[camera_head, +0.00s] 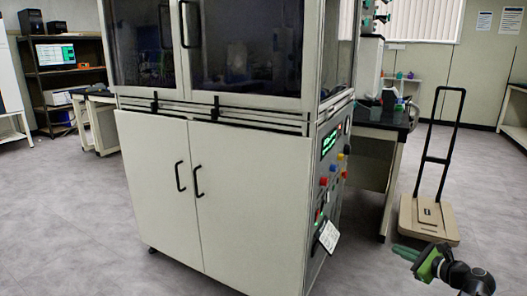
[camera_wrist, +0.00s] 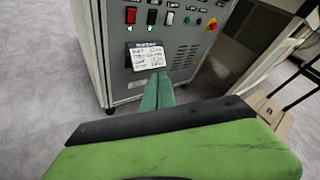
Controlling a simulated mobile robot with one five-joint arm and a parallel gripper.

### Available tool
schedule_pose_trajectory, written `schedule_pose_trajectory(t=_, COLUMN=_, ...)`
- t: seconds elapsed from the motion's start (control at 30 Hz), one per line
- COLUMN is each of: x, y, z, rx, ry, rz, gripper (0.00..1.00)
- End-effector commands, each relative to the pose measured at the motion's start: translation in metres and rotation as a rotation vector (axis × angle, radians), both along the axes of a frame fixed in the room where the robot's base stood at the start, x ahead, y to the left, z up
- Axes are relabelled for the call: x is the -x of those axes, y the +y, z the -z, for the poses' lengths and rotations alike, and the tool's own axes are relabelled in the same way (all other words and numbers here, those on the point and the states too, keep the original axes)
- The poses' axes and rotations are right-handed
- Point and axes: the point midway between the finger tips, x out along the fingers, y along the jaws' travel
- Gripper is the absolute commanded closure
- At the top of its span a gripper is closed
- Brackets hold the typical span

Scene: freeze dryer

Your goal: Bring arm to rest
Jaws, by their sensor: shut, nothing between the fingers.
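My gripper (camera_head: 408,252) is at the lower right of the head view, above the floor, to the right of the freeze dryer (camera_head: 245,190). Its green fingers are together and hold nothing. In the wrist view the gripper (camera_wrist: 158,88) points at the lower part of the dryer's control panel (camera_wrist: 185,45), over a card with handwriting (camera_wrist: 147,56). The fingers look apart from the panel, but the gap is hard to judge. My green and black arm end shows behind the fingers.
The dryer's cabinet doors are closed. A beige folding trolley (camera_head: 428,220) with a black handle stands on the floor behind my gripper. A dark-topped bench (camera_head: 385,120) is behind the dryer. A shelf with a monitor (camera_head: 56,53) is far left. The grey floor at left is clear.

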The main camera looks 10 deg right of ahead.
Motion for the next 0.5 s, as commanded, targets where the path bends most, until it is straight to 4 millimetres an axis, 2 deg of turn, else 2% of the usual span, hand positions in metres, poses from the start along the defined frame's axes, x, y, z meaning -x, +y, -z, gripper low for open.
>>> schedule_pose_trajectory(t=0.27, x=-0.055, y=0.088, z=-0.014, rx=0.004, ry=0.006, rz=-0.154, gripper=1.0)
schedule_pose_trajectory(t=0.37, x=-0.078, y=0.14, z=-0.016, rx=0.024, ry=0.029, rz=-0.243, gripper=1.0)
schedule_pose_trajectory(t=0.47, x=-0.098, y=0.209, z=-0.013, rx=0.073, ry=0.074, rz=-0.367, gripper=1.0)
schedule_pose_trajectory(t=0.5, x=-0.103, y=0.239, z=-0.01, rx=0.109, ry=0.094, rz=-0.426, gripper=1.0)
